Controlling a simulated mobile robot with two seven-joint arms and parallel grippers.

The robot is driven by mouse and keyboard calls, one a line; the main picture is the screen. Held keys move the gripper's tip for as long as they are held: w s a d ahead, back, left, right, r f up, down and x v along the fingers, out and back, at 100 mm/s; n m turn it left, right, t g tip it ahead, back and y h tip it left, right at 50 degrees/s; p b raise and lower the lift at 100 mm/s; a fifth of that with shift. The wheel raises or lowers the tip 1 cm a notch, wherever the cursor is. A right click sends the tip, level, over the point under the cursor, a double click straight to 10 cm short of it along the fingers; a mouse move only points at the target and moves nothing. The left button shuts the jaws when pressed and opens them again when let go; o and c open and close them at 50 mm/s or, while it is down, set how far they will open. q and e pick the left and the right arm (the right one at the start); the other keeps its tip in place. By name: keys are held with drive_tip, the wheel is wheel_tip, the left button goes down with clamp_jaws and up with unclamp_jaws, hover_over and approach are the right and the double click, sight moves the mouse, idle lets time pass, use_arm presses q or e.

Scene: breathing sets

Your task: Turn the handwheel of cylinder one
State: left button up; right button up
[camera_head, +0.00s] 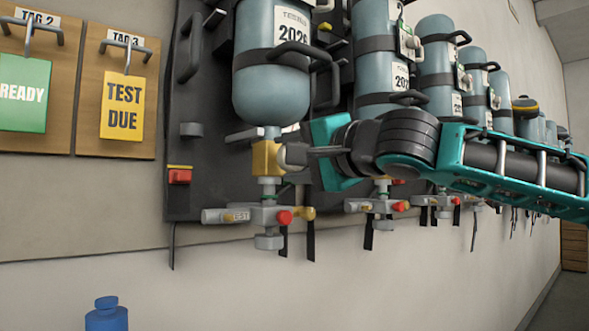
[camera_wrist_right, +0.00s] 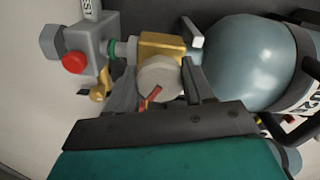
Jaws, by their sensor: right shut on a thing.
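Cylinder one (camera_head: 270,95) is the nearest blue-grey cylinder, hanging valve-down on the dark backplate; it also shows in the right wrist view (camera_wrist_right: 245,65). Its brass valve block (camera_head: 266,158) sits below the neck and shows in the wrist view too (camera_wrist_right: 160,45). The handwheel (camera_wrist_right: 160,76) is a round grey knob with a small red and yellow mark on its face. My right gripper (camera_head: 292,154) comes in from the right and is shut on the handwheel, one finger on each side. The fingers partly hide the wheel in the head view. My left gripper is not in view.
A grey fitting (camera_head: 240,215) with a red knob (camera_head: 284,217) hangs below the valve. More cylinders (camera_head: 380,75) stand along the wall behind my right arm. Tag boards (camera_head: 118,140) hang at left. A blue bottle-like object (camera_head: 107,317) is at the bottom left.

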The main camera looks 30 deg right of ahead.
drive_tip(key=m+b, duration=0.1)
drive_tip(key=m, duration=0.2)
drive_tip(key=shift+a+f+b, duration=0.1)
drive_tip(key=shift+f+b, duration=0.25)
drive_tip(key=shift+m+b, duration=0.6)
drive_tip(key=shift+m, duration=0.2)
drive_tip(key=shift+m+b, duration=0.9)
drive_tip(key=shift+m, duration=0.3)
drive_tip(key=shift+r+m+b, duration=0.15)
drive_tip(key=shift+m+b, duration=0.55)
drive_tip(key=shift+m, duration=0.2)
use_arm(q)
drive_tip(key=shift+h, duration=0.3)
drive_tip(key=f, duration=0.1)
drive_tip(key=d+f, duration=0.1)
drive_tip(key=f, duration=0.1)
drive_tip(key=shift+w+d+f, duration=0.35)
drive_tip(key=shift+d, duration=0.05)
use_arm(e)
drive_tip(key=shift+r+m, duration=0.1)
drive_tip(key=shift+m, duration=0.2)
use_arm(q)
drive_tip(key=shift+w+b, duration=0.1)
drive_tip(key=shift+b, duration=0.25)
use_arm(e)
drive_tip(key=shift+r, duration=0.1)
drive_tip(key=shift+r, duration=0.1)
drive_tip(key=o, duration=1)
drive_tip(key=shift+o, duration=0.2)
